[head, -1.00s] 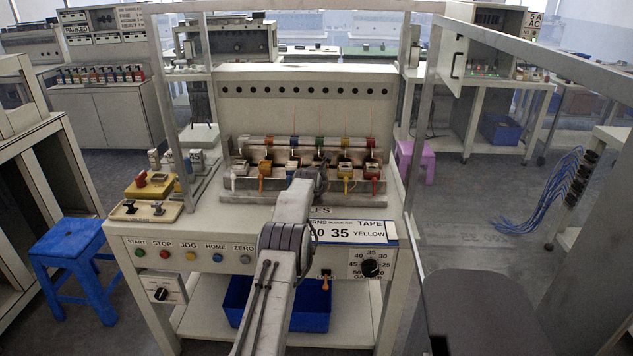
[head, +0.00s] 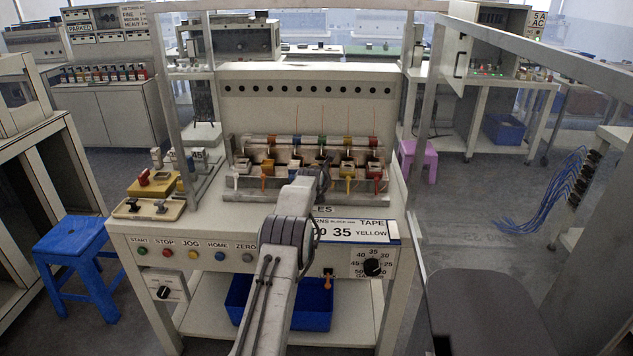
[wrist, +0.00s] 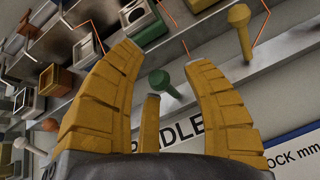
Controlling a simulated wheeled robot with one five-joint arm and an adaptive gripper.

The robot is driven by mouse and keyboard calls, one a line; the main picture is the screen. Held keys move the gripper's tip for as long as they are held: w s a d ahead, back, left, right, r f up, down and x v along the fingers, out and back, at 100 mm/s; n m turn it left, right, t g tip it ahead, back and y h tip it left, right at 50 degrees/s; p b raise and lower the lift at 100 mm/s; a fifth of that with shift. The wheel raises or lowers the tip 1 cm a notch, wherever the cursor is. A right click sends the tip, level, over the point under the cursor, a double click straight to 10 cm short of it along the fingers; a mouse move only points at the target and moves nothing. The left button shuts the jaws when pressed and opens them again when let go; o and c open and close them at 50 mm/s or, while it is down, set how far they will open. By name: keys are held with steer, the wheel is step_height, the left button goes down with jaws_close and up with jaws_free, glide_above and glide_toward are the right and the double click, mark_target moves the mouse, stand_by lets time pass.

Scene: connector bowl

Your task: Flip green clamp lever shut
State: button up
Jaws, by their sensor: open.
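My gripper is open and holds nothing. A green clamp block (wrist: 145,28) lies above the lever in the wrist view. In the head view my arm reaches to the front of the clamp row and hides the green lever and my fingers.
A yellow lever (wrist: 238,15) stands to the right in the wrist view, and a pale lever (wrist: 25,145) to the left. An orange block (wrist: 57,78) is near the left finger. In the head view the clamp fixture (head: 235,193) sits above the button panel (head: 150,250).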

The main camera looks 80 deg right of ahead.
steer(key=v, duration=1.1)
steer(key=shift+r, duration=0.15)
steer(key=shift+a, duration=0.2)
stand_by(0.3)
